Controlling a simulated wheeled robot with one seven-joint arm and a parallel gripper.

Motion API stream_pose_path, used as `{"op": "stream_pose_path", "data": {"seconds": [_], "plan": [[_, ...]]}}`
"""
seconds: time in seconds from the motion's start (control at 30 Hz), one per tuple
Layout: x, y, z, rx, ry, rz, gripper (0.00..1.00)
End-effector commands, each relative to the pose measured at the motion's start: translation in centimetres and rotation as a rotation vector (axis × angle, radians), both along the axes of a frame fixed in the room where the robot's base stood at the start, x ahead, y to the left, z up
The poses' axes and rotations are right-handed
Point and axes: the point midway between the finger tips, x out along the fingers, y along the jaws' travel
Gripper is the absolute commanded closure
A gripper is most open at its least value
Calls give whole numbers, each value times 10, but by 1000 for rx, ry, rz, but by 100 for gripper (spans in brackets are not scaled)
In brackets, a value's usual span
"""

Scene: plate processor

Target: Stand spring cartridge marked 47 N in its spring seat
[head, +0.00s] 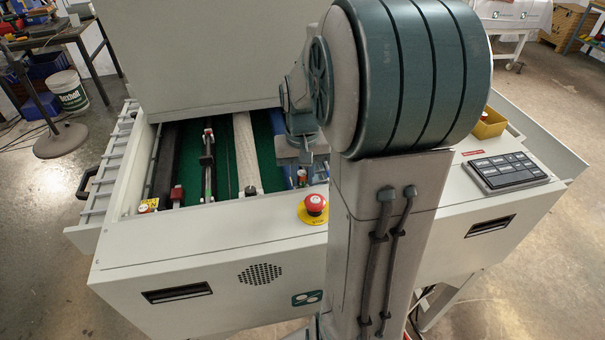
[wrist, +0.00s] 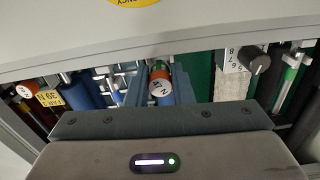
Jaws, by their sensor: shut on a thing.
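My gripper (wrist: 160,97) is shut on a spring cartridge (wrist: 159,76) with an orange-red band and a pale end face. Part of its marking, an N, shows in the wrist view; the number is not clear to me. In the head view my gripper (head: 306,160) reaches down into the right part of the machine's open bay, partly hidden by my arm. Left in the wrist view is another orange-banded cartridge (wrist: 25,91) beside a yellow tag reading 39 N (wrist: 49,98). I cannot tell which seat lies under the held cartridge or whether it touches one.
The bay's green bed (head: 180,150) holds rails and a pale bar (head: 245,150). A red emergency stop (head: 315,204) sits on the front ledge close by. A keypad (head: 507,170) and a yellow bin (head: 490,125) are at right. The machine's grey hood (head: 205,55) overhangs behind.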

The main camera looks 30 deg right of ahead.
Motion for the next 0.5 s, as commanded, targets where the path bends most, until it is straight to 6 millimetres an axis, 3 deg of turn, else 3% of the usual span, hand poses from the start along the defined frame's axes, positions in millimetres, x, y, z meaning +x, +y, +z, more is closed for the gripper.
{"op": "stream_pose_path", "data": {"seconds": [0.5], "plan": [[0, 0, -7, 0, 0, 1, 100]]}}
